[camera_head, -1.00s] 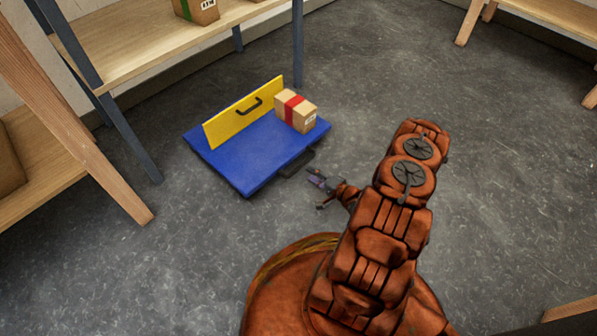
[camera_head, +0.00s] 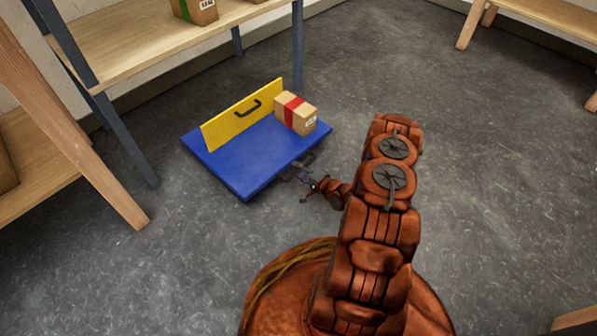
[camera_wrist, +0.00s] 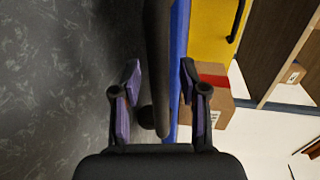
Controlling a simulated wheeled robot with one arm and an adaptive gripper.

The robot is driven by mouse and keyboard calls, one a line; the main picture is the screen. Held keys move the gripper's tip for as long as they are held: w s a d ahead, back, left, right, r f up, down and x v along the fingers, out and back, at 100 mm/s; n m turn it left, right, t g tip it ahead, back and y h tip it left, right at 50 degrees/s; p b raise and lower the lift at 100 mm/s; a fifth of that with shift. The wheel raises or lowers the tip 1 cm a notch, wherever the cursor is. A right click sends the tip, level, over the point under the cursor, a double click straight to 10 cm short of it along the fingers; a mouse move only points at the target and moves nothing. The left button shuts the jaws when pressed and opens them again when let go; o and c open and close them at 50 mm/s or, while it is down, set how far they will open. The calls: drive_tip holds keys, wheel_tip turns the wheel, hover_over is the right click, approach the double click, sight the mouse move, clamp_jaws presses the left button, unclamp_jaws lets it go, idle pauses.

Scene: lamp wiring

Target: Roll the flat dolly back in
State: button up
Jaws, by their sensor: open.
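The flat dolly (camera_head: 235,165) is a blue platform on the floor with a yellow upright panel (camera_head: 228,123) bearing a black handle. A cardboard box with red tape (camera_head: 296,113) sits on it. A black handle sticks out from the dolly's near edge; my gripper (camera_head: 303,177) is at it and partly hides it. In the wrist view, my gripper (camera_wrist: 160,78) is open, with one finger on each side of the dark handle bar (camera_wrist: 157,45). The blue platform edge (camera_wrist: 180,35) and the box (camera_wrist: 215,100) show beyond the right finger.
A wooden shelf with dark metal legs (camera_head: 150,35) stands behind the dolly, holding a box with green tape (camera_head: 196,10). Another wooden rack (camera_head: 60,110) is at the left. A wooden bench (camera_head: 540,15) is at the top right.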

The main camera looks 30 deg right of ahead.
clamp_jaws()
idle(0.3)
idle(0.4)
